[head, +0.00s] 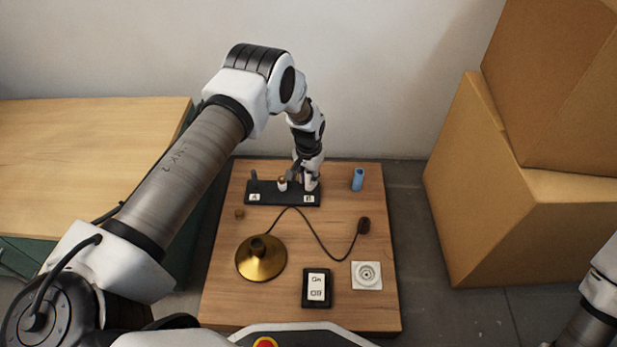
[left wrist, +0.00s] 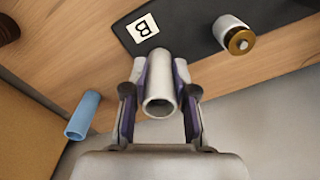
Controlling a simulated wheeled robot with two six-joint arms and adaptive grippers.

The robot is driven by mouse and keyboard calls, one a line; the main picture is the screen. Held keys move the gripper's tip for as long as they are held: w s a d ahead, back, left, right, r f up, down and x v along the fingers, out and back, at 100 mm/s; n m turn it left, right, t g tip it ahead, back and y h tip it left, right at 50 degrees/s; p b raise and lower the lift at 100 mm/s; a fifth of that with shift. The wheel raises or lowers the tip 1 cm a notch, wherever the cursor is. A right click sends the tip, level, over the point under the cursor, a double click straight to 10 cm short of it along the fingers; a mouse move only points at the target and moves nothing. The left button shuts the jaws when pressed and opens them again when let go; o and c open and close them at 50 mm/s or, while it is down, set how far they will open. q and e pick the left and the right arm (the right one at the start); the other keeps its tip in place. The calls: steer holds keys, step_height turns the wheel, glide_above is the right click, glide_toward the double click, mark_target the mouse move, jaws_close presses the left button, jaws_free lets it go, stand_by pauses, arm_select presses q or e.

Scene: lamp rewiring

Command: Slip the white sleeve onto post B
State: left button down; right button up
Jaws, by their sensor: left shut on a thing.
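My left gripper (head: 303,180) is at the right end of the black board (head: 270,198), by the label B (head: 308,199). In the left wrist view the gripper (left wrist: 160,75) is shut on the white sleeve (left wrist: 159,92), a hollow tube with its open end toward the camera. The label B (left wrist: 143,28) lies just beyond the sleeve. Post B itself does not show; I cannot tell whether the sleeve is around it or apart from it. Post A (head: 254,175) stands bare and dark at the board's left end. My right gripper is out of view.
A white cylinder with a copper top (left wrist: 236,36) stands mid-board beside the gripper. A blue tube (head: 358,179) stands to the right. A brass lamp base (head: 261,259), a cable, a switch (head: 317,288) and a white socket plate (head: 367,275) occupy the front. Boxes (head: 518,210) stand right.

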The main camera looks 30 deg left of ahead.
arm_select(q)
steer(key=shift+f, duration=0.15)
steer(key=c, duration=0.8)
jaws_free()
steer(key=shift+c, duration=0.2)
